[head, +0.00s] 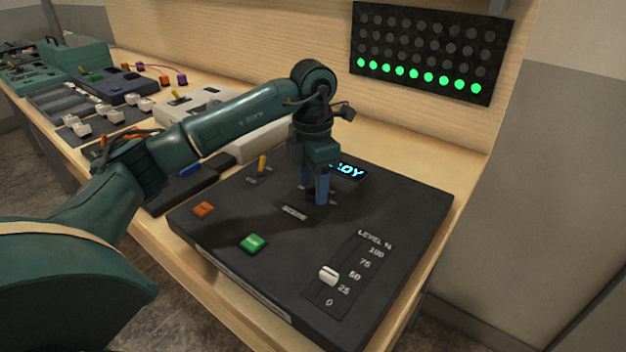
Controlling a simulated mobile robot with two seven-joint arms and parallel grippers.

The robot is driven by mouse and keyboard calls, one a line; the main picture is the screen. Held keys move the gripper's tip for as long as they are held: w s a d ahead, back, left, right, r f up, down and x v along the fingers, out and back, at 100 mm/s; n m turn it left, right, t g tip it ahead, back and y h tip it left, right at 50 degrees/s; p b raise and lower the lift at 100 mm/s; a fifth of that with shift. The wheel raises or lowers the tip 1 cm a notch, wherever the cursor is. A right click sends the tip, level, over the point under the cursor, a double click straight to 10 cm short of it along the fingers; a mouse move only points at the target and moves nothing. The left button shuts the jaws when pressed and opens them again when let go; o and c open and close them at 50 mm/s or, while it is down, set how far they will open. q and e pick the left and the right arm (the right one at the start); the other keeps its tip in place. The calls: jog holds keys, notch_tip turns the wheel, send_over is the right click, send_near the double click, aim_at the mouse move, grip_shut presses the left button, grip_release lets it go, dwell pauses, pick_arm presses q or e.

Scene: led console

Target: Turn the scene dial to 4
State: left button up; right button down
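The black console (400,208) lies on the wooden bench. My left gripper (317,198) points straight down onto its upper middle, where the scene dial appears to be. The blue fingers reach the panel close together and hide most of the dial, so its pointer and number cannot be read. I cannot tell whether the fingers grip it. A small label plate (294,213) lies just in front of the fingers, too small to read. My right gripper is not in view.
A lit display (350,170), partly hidden, sits behind the gripper. The console also has a yellow toggle (262,164), orange button (204,209), green button (252,243) and white level slider (328,275). An LED board (430,52) has its bottom row lit green. Other devices stand left.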

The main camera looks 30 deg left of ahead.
pick_arm(q)
jog(key=c, duration=0.9)
jog(key=shift+o, duration=0.2)
jog(key=shift+m, duration=0.4)
jog(key=m, duration=0.4)
jog(key=shift+m, duration=0.3)
jog(key=m, duration=0.4)
jog(key=shift+w+m+b, duration=0.1)
jog(key=shift+m+b, duration=0.2)
jog(key=o, duration=1)
